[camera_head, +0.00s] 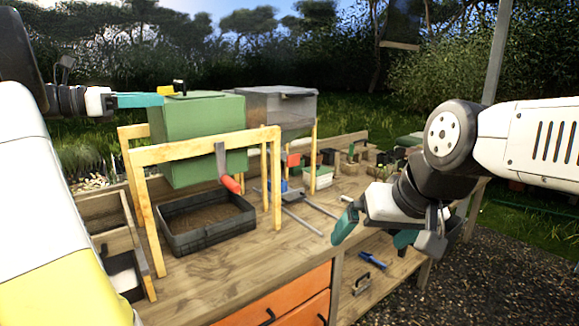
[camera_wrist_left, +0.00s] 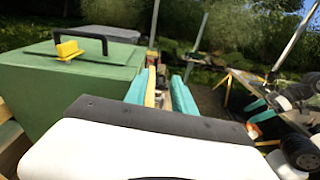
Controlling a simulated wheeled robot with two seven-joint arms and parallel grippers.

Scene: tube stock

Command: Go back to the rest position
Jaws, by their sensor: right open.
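My left gripper (camera_head: 158,100) is at the upper left, raised near the top of a green box (camera_head: 200,130). In the left wrist view, its two teal fingers (camera_wrist_left: 164,85) are apart, with no object seen held between them. The green box (camera_wrist_left: 60,95) lies to their left in that view. My right gripper (camera_head: 375,232) is open and empty, with teal fingers pointing down. It hangs in front of the workbench's right part, apart from the bench items.
A wooden trestle (camera_head: 205,148) carries the green box above a black tray (camera_head: 205,228) of soil on the workbench (camera_head: 240,270). A yellow piece (camera_wrist_left: 68,49) and black handle (camera_wrist_left: 95,38) top the box. A grey box (camera_head: 280,105) stands behind. Gravel (camera_head: 490,260) lies right.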

